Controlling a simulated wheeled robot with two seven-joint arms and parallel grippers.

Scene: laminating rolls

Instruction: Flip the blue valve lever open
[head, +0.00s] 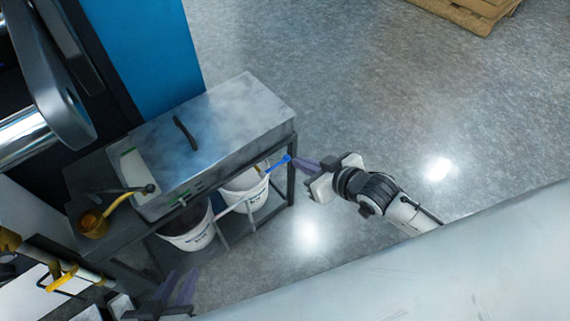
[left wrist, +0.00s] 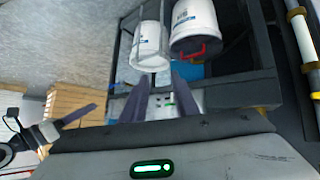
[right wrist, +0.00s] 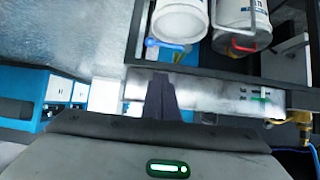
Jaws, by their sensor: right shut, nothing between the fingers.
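The blue valve lever (head: 278,163) is a short blue handle at the right end of the pipe by the white buckets, under the steel tank. In the right wrist view the blue lever (right wrist: 155,43) lies in front of a white bucket, just above the fingertips in the picture. My right gripper (head: 296,161) is shut and empty, with its tips close to the lever's right end. I cannot tell whether they touch. In the right wrist view its fingers (right wrist: 160,78) are together. My left gripper (head: 184,274) is open and empty, low in the head view, away from the lever.
The steel tank (head: 215,135) sits on a dark frame (head: 291,185). White buckets (head: 246,190) (head: 188,236) stand under it. A yellow pipe (head: 117,203) is at left.

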